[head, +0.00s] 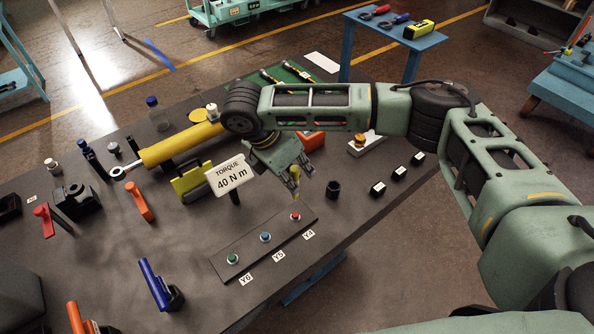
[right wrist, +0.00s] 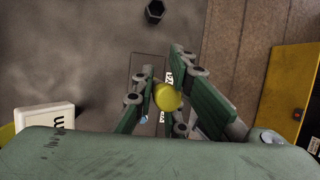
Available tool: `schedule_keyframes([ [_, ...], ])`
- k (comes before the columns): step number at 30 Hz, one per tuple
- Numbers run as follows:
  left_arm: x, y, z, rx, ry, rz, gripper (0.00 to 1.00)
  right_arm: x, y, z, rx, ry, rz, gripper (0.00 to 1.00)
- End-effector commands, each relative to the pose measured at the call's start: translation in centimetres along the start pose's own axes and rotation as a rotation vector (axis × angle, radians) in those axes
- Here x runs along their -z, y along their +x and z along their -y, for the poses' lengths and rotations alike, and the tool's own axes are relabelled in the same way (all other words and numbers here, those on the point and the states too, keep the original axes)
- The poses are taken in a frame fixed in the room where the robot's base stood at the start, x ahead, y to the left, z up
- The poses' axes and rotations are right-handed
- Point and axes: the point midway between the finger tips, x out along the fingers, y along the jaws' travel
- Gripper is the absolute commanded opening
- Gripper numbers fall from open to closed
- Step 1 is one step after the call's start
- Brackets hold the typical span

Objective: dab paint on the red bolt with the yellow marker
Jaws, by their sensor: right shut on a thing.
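The red bolt (head: 295,216) sits at the right end of a dark plate (head: 262,245), by the Y4 label. My right gripper (head: 293,188) is just above it, pointing down. It is shut on the yellow marker (head: 296,198), which shows only as a small piece near the fingertips. In the right wrist view the marker (right wrist: 168,97) appears end-on as a yellow disc between the fingers. Its tip is hidden there, and I cannot tell whether it touches the bolt. My left gripper is not in view.
A blue bolt (head: 265,237) and a green bolt (head: 232,258) share the plate. A torque sign (head: 230,177) stands close left of my right gripper. A black cup (head: 333,188) stands to its right. A yellow cylinder (head: 180,146) lies behind.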

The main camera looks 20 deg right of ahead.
Motion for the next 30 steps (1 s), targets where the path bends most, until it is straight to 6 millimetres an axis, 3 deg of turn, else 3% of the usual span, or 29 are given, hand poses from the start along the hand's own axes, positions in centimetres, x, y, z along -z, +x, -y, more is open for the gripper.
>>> schedule_keyframes([
  [18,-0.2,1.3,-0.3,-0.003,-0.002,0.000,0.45,1.8,4.5,-0.6,0.003,0.001,-0.001,0.00],
  [30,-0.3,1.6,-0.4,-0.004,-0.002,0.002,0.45,2.1,5.3,-0.8,0.001,0.001,-0.001,0.00],
])
